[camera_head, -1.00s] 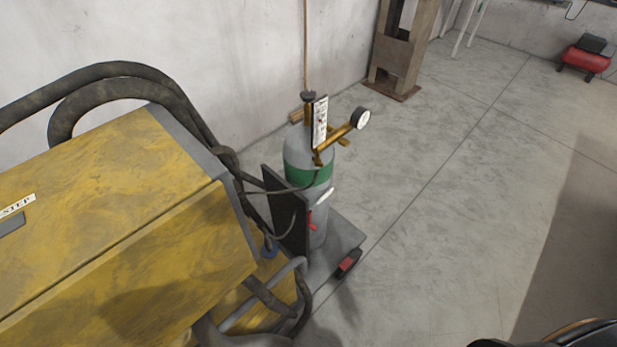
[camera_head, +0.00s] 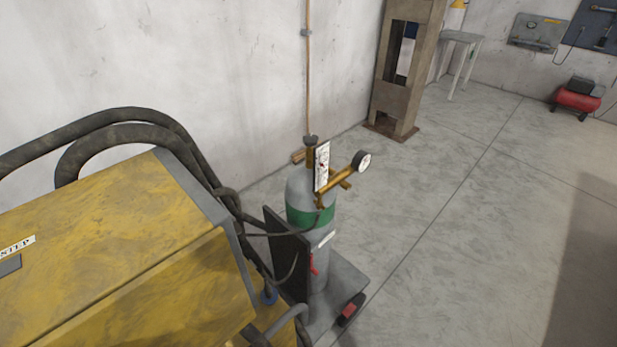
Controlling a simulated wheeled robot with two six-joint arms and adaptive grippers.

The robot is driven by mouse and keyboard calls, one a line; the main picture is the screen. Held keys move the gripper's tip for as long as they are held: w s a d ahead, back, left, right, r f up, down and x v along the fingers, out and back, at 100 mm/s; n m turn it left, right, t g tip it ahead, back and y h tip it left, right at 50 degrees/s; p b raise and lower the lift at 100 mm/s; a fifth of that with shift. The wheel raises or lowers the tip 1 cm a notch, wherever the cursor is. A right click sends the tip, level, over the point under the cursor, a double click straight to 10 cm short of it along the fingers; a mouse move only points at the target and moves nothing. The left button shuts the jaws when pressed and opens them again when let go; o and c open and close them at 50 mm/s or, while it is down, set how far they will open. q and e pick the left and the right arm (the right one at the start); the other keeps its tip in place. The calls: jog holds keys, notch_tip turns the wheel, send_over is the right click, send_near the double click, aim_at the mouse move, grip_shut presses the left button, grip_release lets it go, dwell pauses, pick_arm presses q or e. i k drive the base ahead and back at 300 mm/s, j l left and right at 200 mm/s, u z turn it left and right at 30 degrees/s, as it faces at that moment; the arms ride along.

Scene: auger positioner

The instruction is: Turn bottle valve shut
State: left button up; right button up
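The gas bottle (camera_head: 299,187) is a grey cylinder with a green band, standing upright on a small cart behind the yellow machine. A dark valve knob (camera_head: 310,140) sits at its top. A brass regulator (camera_head: 340,182) with a round white gauge (camera_head: 362,161) juts out to the right below the knob. A white label tag (camera_head: 321,166) hangs beside the valve and partly covers it. I cannot tell from this view how far the valve is turned. Neither of my grippers is in view.
A yellow machine (camera_head: 120,250) with thick dark hoses (camera_head: 130,117) fills the lower left. The cart platform (camera_head: 345,285) lies under the bottle. A rusty press frame (camera_head: 398,95) and a red compressor (camera_head: 577,97) stand farther back. The floor (camera_head: 450,220) to the right is clear.

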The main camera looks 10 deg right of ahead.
aim_at(310, 140)
jog(key=i+l+u, duration=0.1)
jog(key=u, duration=0.25)
jog(key=i+l+u, duration=0.1)
jog(key=l+u, duration=0.65)
jog(key=i+j, duration=0.05)
jog(key=j, duration=0.05)
